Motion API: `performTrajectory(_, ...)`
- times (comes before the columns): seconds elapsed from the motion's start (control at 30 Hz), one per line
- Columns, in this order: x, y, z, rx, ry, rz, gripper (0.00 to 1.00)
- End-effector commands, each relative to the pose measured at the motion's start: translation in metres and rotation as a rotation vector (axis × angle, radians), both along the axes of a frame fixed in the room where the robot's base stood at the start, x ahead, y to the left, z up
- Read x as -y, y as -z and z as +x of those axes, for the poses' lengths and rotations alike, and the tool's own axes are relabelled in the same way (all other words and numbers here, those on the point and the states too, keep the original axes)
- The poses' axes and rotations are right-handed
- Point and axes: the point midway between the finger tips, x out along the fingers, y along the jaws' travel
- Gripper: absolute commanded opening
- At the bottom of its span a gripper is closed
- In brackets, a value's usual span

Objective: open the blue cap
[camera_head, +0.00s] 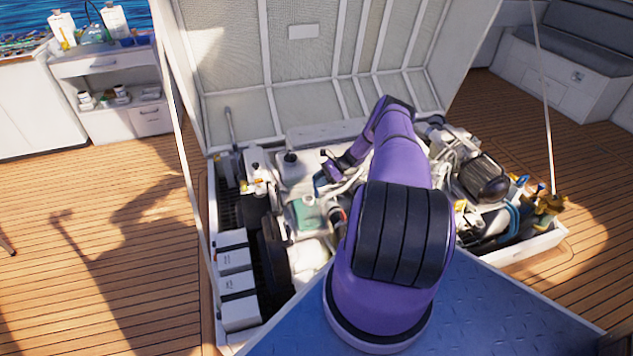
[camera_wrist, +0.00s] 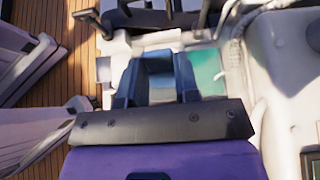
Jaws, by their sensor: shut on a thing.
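My gripper (camera_wrist: 156,78) is in the wrist view, with two dark blue fingers reaching out from a black plate. The fingers are closed around a blue piece, which looks like the blue cap (camera_wrist: 157,64); its outline is hard to separate from the fingers. In the head view my gripper (camera_head: 321,183) is small, over the middle of the engine bay, and partly hidden by my purple arm. The cap cannot be made out there. I cannot tell whether the cap has turned or lifted.
The hatch lid (camera_head: 300,70) stands open behind the bay. A green box (camera_head: 307,214) lies close to the gripper, and white canisters (camera_head: 235,262) line the left side. Thin struts rise on both sides. The wooden deck (camera_head: 90,240) at left is clear.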

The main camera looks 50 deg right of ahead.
Motion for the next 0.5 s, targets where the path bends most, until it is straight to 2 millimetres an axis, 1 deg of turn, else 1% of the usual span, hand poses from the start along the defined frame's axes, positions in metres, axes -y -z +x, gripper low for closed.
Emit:
performTrajectory(0.03,0.0036,0.0026,-0.0029,-0.004,0.003,-0.01,0.0)
performTrajectory(0.43,0.0032,0.0038,-0.0036,-0.006,0.004,-0.01,0.0)
performTrajectory(0.47,0.0032,0.0038,-0.0036,-0.006,0.004,-0.01,0.31)
performTrajectory(0.5,0.0031,0.0038,-0.0037,-0.007,0.003,-0.01,0.41)
